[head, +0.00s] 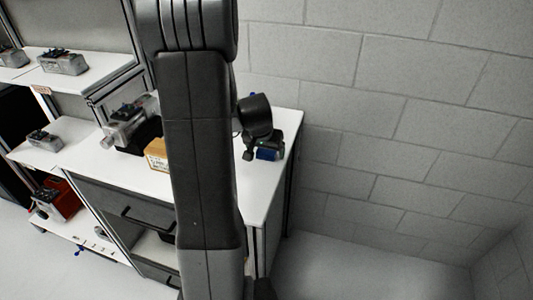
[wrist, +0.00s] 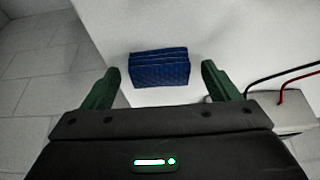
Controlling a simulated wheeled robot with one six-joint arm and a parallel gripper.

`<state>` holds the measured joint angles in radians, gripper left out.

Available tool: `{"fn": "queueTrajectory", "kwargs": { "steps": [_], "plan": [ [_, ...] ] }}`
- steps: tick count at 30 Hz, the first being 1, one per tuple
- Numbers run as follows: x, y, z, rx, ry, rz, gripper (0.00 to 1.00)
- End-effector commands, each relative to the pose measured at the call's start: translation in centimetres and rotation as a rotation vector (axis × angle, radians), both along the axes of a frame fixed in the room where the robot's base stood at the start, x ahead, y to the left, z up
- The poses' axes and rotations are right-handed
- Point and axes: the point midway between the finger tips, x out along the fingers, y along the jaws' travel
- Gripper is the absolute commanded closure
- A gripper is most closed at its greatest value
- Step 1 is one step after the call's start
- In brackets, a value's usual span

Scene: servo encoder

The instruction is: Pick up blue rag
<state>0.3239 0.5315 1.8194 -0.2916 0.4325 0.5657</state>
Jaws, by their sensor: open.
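The blue rag (wrist: 159,68) is a folded, quilted-looking dark blue block lying on the white worktop. In the wrist view it sits just ahead of my gripper (wrist: 156,86), roughly centred between the two green fingers. The fingers are spread apart with nothing held between them. My arm and wrist hide part of that area in the head view.
The white worktop (head: 262,200) ends at a block wall (head: 400,150). A cardboard box (head: 157,154) and a grey device (head: 128,125) stand left of my arm. Red and black cables run to a grey box (wrist: 285,112) right of my gripper. More devices sit on left shelves.

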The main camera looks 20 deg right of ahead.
Motion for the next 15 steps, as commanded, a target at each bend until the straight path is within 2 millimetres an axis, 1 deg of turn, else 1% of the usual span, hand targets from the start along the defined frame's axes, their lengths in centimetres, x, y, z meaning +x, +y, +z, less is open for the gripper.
{"fn": "queueTrajectory", "kwargs": {
  "steps": [8, 11, 15],
  "plan": [
    [0.07, -0.05, -0.26, 0.0, 0.0, 0.0, 0.18],
    [0.06, -0.05, -0.25, 0.0, 0.0, 0.0, 0.36],
    [0.06, -0.05, -0.24, 0.0, 0.0, 0.0, 0.63]
  ]
}}
